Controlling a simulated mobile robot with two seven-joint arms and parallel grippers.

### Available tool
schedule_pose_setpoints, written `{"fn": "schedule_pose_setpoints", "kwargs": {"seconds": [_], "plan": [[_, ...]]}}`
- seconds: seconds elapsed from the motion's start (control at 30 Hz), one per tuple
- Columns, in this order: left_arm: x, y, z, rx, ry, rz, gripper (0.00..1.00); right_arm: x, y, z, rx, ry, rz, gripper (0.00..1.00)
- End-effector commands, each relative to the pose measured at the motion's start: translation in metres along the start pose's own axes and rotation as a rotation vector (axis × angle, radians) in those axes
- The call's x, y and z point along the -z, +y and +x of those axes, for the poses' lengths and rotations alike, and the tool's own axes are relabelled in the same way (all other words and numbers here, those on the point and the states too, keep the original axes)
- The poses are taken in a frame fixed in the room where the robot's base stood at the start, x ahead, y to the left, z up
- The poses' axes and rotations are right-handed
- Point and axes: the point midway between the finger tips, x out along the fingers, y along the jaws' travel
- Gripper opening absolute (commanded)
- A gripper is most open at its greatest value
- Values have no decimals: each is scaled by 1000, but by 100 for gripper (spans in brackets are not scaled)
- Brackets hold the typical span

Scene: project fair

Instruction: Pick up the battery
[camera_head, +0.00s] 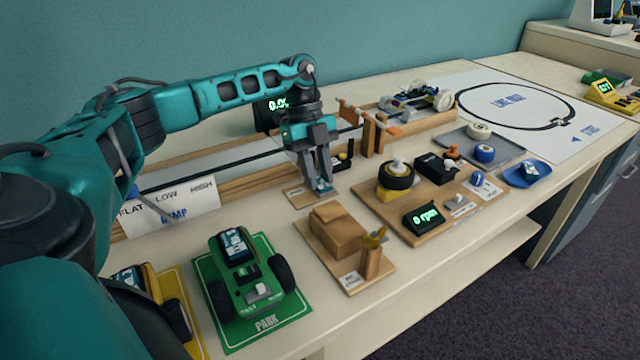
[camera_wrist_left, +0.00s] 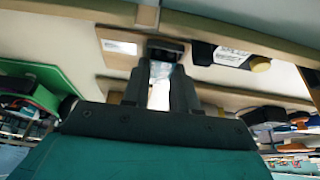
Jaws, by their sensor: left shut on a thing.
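My left gripper (camera_head: 323,184) points down over a small wooden stand with a label (camera_head: 301,198), near the middle of the table. It is shut on a small dark block with a blue-white label, which looks like the battery (camera_head: 324,187). The fingers hide most of it. In the left wrist view the battery (camera_wrist_left: 162,70) shows as a pale strip between the two fingers. I cannot tell whether it still touches the stand. My right gripper is not in view.
A green car on a "PARK" mat (camera_head: 266,325) carries a similar labelled pack. A wooden block stand (camera_head: 345,232) is in front of the gripper. The motor board with the "0 rpm" display (camera_head: 424,219) stands to the right. The wooden ramp track (camera_head: 240,160) runs behind.

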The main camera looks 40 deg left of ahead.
Motion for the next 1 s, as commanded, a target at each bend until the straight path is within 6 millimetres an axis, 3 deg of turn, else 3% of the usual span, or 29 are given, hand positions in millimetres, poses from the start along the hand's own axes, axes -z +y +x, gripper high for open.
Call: {"fn": "schedule_pose_setpoints", "kwargs": {"seconds": [0.17,0.4,0.53,0.67,1.0], "plan": [[0,0,0,0,0,1,0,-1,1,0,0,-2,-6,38],[1,0,-1,1,0,1,0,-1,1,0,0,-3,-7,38],[4,-1,-11,3,0,2,0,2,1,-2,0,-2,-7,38],[14,-1,-35,5,-1,3,0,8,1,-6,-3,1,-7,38],[52,-1,-125,5,-1,3,0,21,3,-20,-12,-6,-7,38]]}}
